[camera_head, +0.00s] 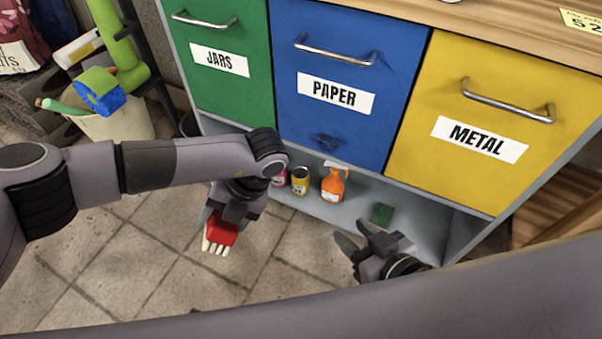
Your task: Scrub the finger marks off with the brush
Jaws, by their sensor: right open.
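The brush (219,234) has a red body and white bristles that point down. My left gripper (228,215) is shut on it and holds it over the tiled floor, in front of the cabinet; the fingertips are partly hidden. Dark finger marks (327,142) show on the lower part of the blue PAPER front (345,57), up and right of the brush and apart from it. My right gripper (352,236) is open and empty, low in front of the cabinet's bottom shelf.
The green JARS front (226,94) and yellow METAL front (470,180) flank the blue one. A bucket (125,126) stands at the left.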

